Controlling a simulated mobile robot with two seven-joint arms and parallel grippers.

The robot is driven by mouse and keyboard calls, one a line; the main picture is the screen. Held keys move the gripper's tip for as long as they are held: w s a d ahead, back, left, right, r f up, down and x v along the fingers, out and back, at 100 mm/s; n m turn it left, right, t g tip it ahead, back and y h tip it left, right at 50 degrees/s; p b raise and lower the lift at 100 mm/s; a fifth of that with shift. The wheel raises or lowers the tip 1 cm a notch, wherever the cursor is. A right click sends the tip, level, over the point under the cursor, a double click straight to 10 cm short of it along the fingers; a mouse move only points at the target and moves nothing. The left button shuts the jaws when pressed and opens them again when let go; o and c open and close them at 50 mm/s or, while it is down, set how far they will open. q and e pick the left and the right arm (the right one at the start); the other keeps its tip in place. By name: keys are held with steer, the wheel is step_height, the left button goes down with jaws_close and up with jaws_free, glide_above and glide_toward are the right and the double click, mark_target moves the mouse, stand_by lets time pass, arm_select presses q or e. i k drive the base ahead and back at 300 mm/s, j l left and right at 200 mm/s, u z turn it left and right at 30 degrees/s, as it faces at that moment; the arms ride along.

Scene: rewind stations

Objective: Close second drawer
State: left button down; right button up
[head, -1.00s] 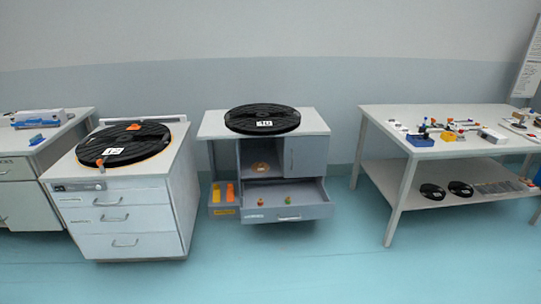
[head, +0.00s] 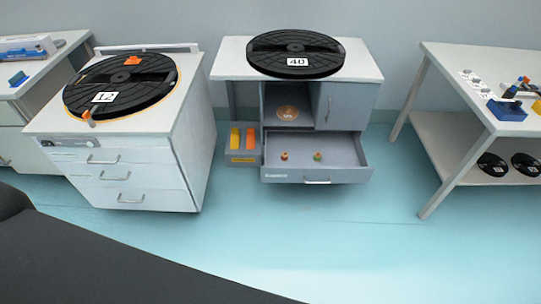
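An open grey drawer (head: 316,176) sticks out at the bottom of the grey cabinet (head: 226,66) in the middle of the head view. Two small coloured pieces lie in it, a left one (head: 284,156) and a right one (head: 317,157). The drawer's handle (head: 317,182) is on its front. The white cabinet (head: 120,180) on the left has several drawers, all shut, one above another. Neither of my grippers is in view.
A black reel marked 40 (head: 297,50) lies on the grey cabinet, and one marked 12 (head: 120,88) on the white cabinet. An open bin (head: 243,158) stands beside the drawer. A table (head: 455,65) stands at right. The floor (head: 270,235) ahead looks clear.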

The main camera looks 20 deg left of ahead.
mark_target(343, 160)
steer(key=i+j, duration=0.2)
steer(key=i, duration=0.25)
steer(key=i+j, duration=0.15)
steer(key=i, duration=0.3)
steer(key=i+j+z, duration=0.1)
steer(key=i, duration=0.35)
steer(key=j, duration=0.1)
